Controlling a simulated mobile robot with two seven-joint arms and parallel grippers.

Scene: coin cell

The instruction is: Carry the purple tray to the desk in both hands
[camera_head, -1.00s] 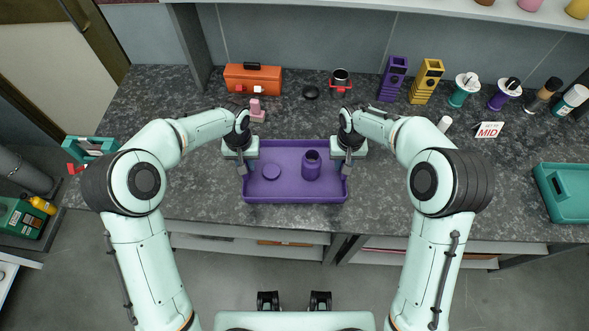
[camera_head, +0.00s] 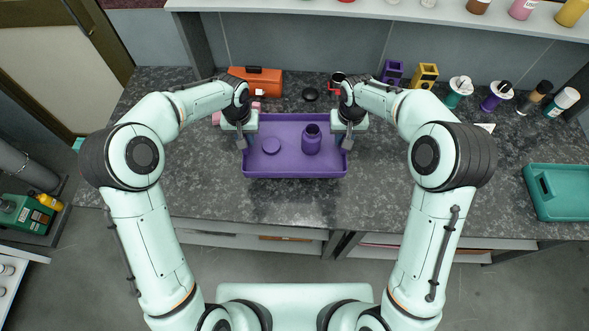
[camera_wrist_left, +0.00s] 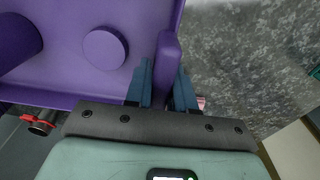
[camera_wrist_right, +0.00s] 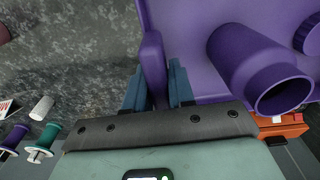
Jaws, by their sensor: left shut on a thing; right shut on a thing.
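The purple tray (camera_head: 295,171) is level in front of me and appears raised above the dark speckled counter (camera_head: 200,195). An open purple jar (camera_head: 311,141) stands upright on its right part, and a round purple lid (camera_head: 270,146) lies left of it. My left gripper (camera_head: 242,142) is shut on the tray's left wall; the left wrist view shows the wall between its blue fingers (camera_wrist_left: 163,84). My right gripper (camera_head: 347,142) is shut on the right wall, also seen between the fingers (camera_wrist_right: 158,84) in the right wrist view.
An orange box (camera_head: 262,82) stands behind the tray. Purple and yellow holders (camera_head: 423,75), spools (camera_head: 459,90) and bottles line the back right. A teal tray (camera_head: 560,195) lies at far right. A shelf (camera_head: 400,12) overhangs the back. The counter's front strip is clear.

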